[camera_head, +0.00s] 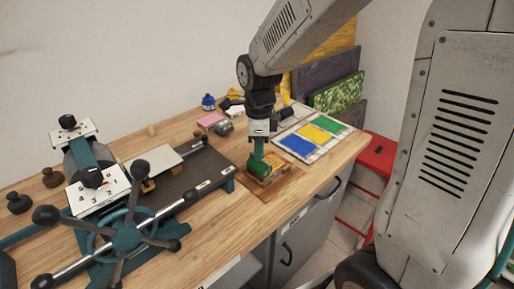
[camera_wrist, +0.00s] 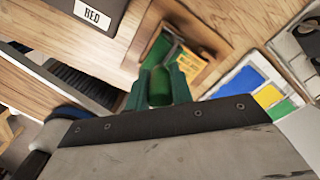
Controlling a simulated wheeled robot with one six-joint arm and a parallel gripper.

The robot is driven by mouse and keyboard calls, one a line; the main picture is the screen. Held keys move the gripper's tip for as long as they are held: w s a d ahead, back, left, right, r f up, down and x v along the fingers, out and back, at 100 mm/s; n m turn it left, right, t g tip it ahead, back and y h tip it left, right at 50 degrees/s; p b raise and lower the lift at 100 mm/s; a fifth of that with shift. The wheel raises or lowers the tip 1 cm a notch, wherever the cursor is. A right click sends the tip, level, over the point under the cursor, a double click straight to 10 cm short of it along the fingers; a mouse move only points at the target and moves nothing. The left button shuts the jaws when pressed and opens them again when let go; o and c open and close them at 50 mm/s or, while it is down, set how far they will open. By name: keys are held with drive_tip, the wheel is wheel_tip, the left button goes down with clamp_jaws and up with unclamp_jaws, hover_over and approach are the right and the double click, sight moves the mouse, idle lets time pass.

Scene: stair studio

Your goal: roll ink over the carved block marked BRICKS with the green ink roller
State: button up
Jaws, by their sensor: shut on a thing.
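My gripper (camera_head: 259,150) points down over the wooden board on the bench and is shut on the green ink roller (camera_head: 256,168). In the wrist view the green roller (camera_wrist: 158,86) shows between my two teal fingers. The carved block (camera_head: 270,170) lies on the board beside and under the roller, with a yellowish top partly hidden by it. The roller is at the block's left end; I cannot tell whether it touches the top. The marking on the block is not readable.
The ink slab (camera_head: 312,138) with blue, yellow and green patches lies to the right. A press with a spoked wheel (camera_head: 122,230) fills the left of the bench. A red stool (camera_head: 376,155) stands beyond the bench's right end. Small jars and blocks sit behind.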

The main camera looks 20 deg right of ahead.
drive_tip(key=shift+w+d, duration=1.3)
drive_tip(key=shift+d, duration=2.6)
drive_tip(key=shift+s+a, duration=0.5)
drive_tip(key=shift+a, duration=0.95)
drive_tip(key=shift+s+a, duration=0.45)
drive_tip(key=shift+a, duration=1.05)
drive_tip(key=shift+s+a, duration=0.5)
drive_tip(key=shift+a, duration=0.95)
drive_tip(key=shift+r, duration=3.55)
